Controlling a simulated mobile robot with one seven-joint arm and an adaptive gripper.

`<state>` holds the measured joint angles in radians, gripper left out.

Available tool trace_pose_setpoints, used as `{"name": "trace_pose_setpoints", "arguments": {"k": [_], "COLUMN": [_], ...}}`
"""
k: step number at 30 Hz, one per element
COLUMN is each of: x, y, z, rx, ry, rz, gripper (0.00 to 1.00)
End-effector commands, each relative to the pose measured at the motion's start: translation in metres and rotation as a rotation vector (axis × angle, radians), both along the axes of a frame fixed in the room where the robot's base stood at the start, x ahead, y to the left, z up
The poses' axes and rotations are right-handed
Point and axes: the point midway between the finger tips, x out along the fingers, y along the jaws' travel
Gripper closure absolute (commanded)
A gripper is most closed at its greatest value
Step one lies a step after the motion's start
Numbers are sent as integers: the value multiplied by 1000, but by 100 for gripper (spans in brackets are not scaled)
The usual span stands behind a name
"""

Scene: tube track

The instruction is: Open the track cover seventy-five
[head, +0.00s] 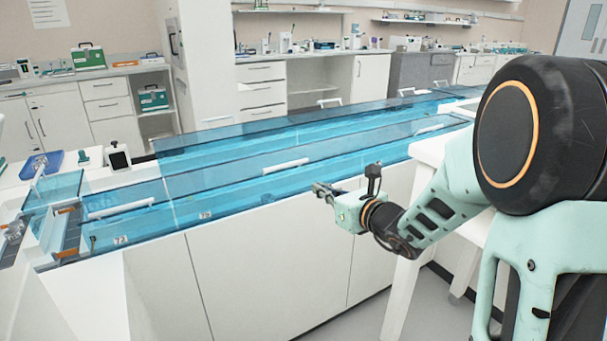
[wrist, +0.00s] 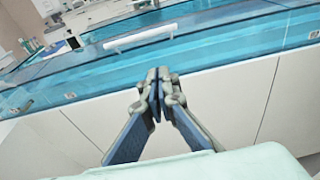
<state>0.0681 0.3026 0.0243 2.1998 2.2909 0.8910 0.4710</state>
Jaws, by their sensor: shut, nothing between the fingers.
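A long translucent blue track cover (head: 340,147) with a white bar handle (head: 285,166) lies flat over the track. A small label that seems to read 75 (head: 205,215) sits at its near left end. A white handle on a blue cover also shows in the wrist view (wrist: 140,36), beyond my fingers. My gripper (head: 318,188) is in front of the track's near side, to the right of and below the handle, apart from it. In the wrist view my gripper (wrist: 158,76) has its fingertips together with nothing between them.
Another blue cover with a white handle (head: 120,209) lies to the left, near a second small label (head: 121,240). A clear blue panel (head: 270,128) stands along the back. White cabinet fronts (head: 270,265) are below the track. A white table (head: 440,150) stands at right, by my arm.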

Motion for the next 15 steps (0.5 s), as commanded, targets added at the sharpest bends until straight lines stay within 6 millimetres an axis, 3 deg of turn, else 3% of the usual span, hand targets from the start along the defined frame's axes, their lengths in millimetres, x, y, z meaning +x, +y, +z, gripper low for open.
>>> {"name": "trace_pose_setpoints", "arguments": {"k": [8, 15], "x": [49, 70], "y": [34, 48], "z": [-14, 7], "rx": [-1, -2], "ry": [0, -2], "rz": [1, 2], "gripper": [100, 100]}}
